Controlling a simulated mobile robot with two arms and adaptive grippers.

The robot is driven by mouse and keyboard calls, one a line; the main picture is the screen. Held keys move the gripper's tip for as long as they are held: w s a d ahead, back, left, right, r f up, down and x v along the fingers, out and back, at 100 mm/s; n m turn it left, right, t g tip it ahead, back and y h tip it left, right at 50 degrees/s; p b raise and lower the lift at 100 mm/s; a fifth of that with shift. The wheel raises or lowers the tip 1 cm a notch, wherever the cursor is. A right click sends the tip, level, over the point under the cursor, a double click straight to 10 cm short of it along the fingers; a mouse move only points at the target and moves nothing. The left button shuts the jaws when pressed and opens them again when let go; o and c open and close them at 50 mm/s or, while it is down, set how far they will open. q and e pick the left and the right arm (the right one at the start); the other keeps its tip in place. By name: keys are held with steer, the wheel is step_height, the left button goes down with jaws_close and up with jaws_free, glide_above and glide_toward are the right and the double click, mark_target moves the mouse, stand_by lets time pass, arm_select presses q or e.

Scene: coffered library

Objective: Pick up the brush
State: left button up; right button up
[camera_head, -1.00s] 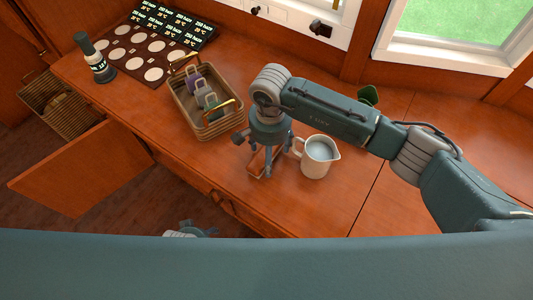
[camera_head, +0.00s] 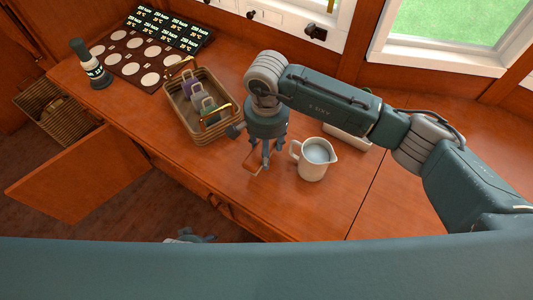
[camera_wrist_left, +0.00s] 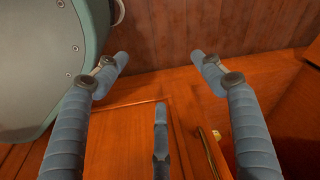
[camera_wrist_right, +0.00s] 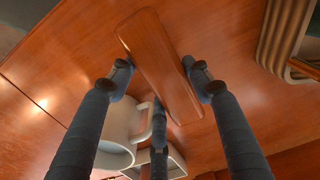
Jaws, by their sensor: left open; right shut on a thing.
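The brush shows as a flat brown wooden piece (camera_head: 251,166) under my right gripper (camera_head: 262,160) on the wooden counter, beside the white pitcher. In the right wrist view the brush (camera_wrist_right: 155,62) lies between the fingertips of my right gripper (camera_wrist_right: 160,73), which is shut on it. I cannot tell whether the brush is clear of the counter. My left gripper (camera_wrist_left: 160,58) is open and empty, low in front of the wooden drawer fronts. In the head view only a bit of my left gripper (camera_head: 190,239) shows above my body.
The white pitcher (camera_head: 313,163) stands close right of my right gripper. An open cabinet door (camera_head: 75,180) juts out below.

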step_height(320, 180, up, 16)
steer(key=shift+f+p, duration=0.2)
steer(key=shift+p, duration=0.2)
arm_select(q)
steer(key=s+f, duration=0.2)
steer(key=f, duration=0.1)
steer(key=shift+a+f, duration=0.15)
arm_select(e)
steer(key=shift+r, duration=0.15)
